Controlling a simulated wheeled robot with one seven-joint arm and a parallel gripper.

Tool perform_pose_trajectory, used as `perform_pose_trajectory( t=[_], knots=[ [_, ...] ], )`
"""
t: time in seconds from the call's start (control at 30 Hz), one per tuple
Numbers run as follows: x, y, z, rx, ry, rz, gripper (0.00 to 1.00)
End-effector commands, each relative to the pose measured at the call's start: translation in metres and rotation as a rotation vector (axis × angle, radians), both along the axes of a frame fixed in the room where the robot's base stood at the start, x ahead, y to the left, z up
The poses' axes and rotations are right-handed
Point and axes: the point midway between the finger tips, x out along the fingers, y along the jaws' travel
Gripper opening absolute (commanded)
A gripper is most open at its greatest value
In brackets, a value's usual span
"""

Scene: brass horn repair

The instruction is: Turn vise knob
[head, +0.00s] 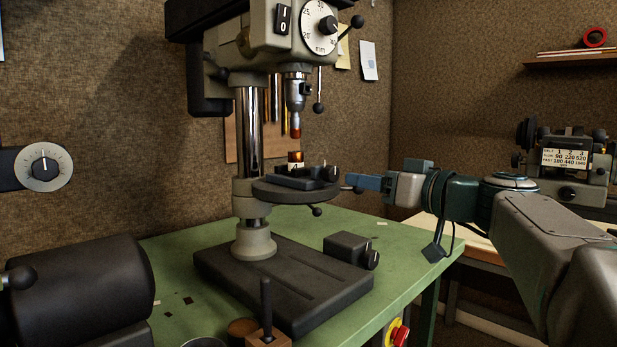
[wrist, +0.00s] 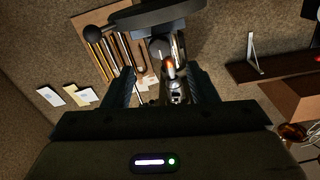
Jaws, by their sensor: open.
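A small dark vise (head: 295,181) sits on the round table (head: 285,194) of the drill press. Its dark knob (head: 332,173) is at the vise's right end. In the wrist view, which looks upside down, a round dark knob (wrist: 160,49) shows ahead, between the lines of my fingers. My gripper (head: 348,182) comes in from the right, level with the vise, with its fingertips close to the knob. Its two fingers (wrist: 165,86) stand apart in the wrist view with nothing held. Whether a fingertip touches the knob cannot be told.
The drill chuck (head: 296,92) with a reddish-brown tip hangs above the vise. A thin lever with a ball end (head: 316,211) sticks out below the round table. The green bench (head: 410,262) is clear at right.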

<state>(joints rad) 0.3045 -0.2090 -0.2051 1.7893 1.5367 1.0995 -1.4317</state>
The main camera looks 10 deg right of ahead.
Motion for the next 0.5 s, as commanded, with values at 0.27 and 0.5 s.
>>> perform_pose_trajectory(
  t=[0.27, 0.5],
  knots=[
    [0.046, 0.031, 0.000, 0.000, 0.002, 0.001, 0.52],
    [0.064, 0.043, 0.000, 0.001, 0.001, -0.001, 0.52]
  ],
)
